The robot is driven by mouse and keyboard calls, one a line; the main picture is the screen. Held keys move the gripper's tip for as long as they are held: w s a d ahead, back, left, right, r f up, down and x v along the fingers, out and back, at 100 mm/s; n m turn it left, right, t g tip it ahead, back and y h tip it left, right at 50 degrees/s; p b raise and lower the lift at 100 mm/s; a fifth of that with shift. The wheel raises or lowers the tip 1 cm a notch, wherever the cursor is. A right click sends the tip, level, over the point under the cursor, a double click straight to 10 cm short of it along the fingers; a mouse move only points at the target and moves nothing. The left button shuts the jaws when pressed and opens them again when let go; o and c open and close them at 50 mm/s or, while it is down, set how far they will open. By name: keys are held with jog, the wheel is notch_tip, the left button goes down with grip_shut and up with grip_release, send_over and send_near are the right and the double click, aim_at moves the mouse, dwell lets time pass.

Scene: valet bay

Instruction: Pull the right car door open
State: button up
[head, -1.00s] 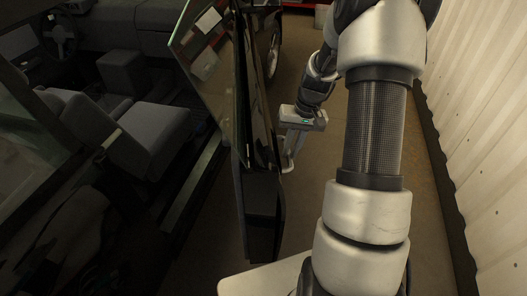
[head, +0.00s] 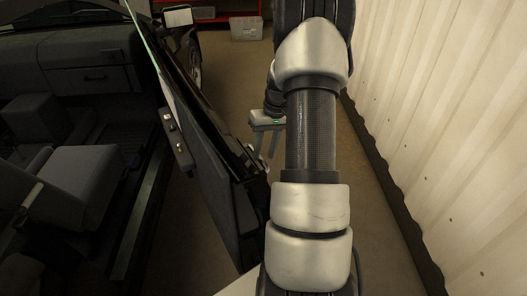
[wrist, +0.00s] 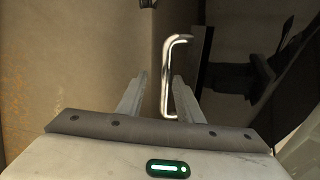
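The right car door (head: 212,165) is dark and stands swung out from the car body, with its inner side and armrest facing the cabin. In the wrist view, a bright chrome bar handle (wrist: 167,75) stands upright, its near end between my finger lines and closer to the right finger. My gripper (wrist: 158,82) is open, with its two fingers apart and not closed on the handle. In the head view, my gripper (head: 265,152) is just outside the door's outer side, partly hidden by my arm.
The car's seat (head: 75,180) and dark cabin are left of the door. A corrugated pale wall (head: 430,130) runs close on the right. Brown floor (head: 225,75) is free between car and wall.

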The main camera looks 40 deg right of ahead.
jog(key=shift+s, duration=0.1)
jog(key=d+r+p, duration=0.2)
jog(key=d+r, duration=0.1)
jog(key=r, duration=1.4)
jog(key=shift+s+d+p, duration=0.15)
jog(key=shift+s+p, duration=0.15)
jog(key=shift+s, duration=0.1)
jog(key=shift+c, duration=0.4)
